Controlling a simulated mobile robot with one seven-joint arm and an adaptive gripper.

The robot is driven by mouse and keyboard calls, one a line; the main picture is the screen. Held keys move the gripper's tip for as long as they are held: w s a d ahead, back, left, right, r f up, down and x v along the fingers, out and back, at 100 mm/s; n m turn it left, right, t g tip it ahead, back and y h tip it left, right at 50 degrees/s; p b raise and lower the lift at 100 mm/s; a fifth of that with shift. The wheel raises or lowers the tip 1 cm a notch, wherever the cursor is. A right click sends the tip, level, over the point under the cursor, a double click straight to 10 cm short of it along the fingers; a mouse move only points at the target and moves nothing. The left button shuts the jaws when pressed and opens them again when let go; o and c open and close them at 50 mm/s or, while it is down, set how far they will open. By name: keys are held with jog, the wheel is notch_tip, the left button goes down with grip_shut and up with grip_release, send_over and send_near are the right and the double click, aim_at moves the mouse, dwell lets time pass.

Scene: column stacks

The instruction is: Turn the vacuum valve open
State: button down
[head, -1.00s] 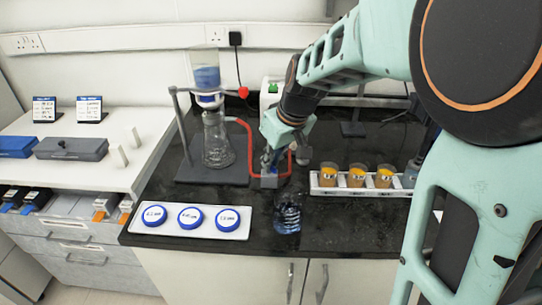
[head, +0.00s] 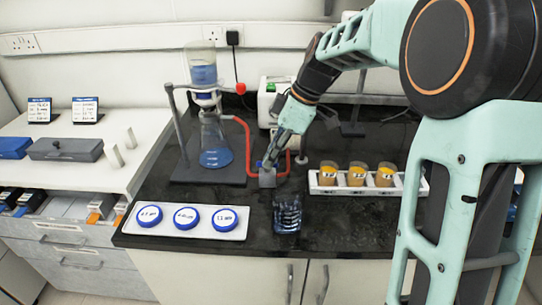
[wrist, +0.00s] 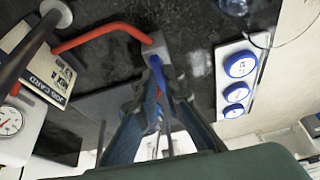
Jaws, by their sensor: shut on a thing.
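The vacuum valve is a small grey block (head: 267,180) with a blue handle, on the black bench at the end of the red hose (head: 243,125). In the wrist view the grey block (wrist: 155,46) and blue handle (wrist: 160,76) lie between my fingertips. My gripper (head: 271,160) is shut on the blue handle; it also shows in the wrist view (wrist: 158,92). The fingers hide part of the handle. The filter flask (head: 213,135) stands left of the valve with blue liquid at its bottom. The funnel (head: 203,75) above it holds blue liquid.
A white tray (head: 150,231) with blue-lidded dishes lies at the front left. A dark blue glassy container (head: 288,213) stands in front of the valve. A white rack (head: 340,190) with amber-filled cups stands to the right. A white pump (head: 268,97) is behind.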

jog(key=shift+n, duration=0.5)
jog(key=c, duration=2)
grip_release()
jog(key=shift+c, duration=0.2)
jog(key=v, duration=1.2)
jog(key=shift+w, duration=0.2)
jog(key=shift+r, duration=0.1)
